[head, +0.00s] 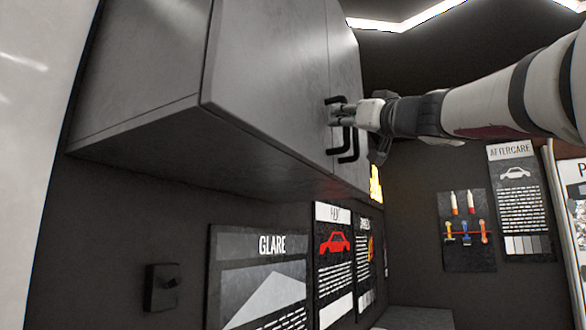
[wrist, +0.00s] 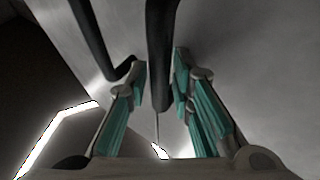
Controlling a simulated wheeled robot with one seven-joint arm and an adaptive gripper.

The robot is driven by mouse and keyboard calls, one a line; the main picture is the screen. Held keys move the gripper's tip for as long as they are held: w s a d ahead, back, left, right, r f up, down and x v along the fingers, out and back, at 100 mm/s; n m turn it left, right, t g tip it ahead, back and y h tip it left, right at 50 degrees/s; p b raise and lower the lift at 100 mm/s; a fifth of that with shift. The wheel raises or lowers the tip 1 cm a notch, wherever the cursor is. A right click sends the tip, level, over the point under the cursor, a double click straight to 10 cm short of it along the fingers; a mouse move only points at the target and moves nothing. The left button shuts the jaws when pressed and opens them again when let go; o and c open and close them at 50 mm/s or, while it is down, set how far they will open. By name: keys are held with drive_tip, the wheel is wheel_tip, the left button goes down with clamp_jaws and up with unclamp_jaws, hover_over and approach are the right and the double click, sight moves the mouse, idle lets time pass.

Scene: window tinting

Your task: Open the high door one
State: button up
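A grey wall cabinet (head: 140,90) hangs high on the left in the head view. A vertical seam divides its front into a near door (head: 265,70) and a far door (head: 346,60), both looking shut. Two black bar handles (head: 348,150) sit side by side by the seam. My gripper (head: 340,113) reaches in from the right at the handles. In the wrist view, one black handle (wrist: 160,55) stands between my open teal-padded fingers (wrist: 160,85), with gaps at both sides. The other handle (wrist: 95,40) lies outside the left finger, close to its tip. Which door the straddled handle belongs to is unclear.
Posters, including a GLARE board (head: 262,280), and a small black box (head: 162,288) are on the wall below the cabinet. A tool board (head: 467,230) and an AFTERCARE poster (head: 520,200) are on the back wall. The space below the cabinet looks free.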

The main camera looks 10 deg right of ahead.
clamp_jaws()
drive_tip(key=shift+s, duration=0.1)
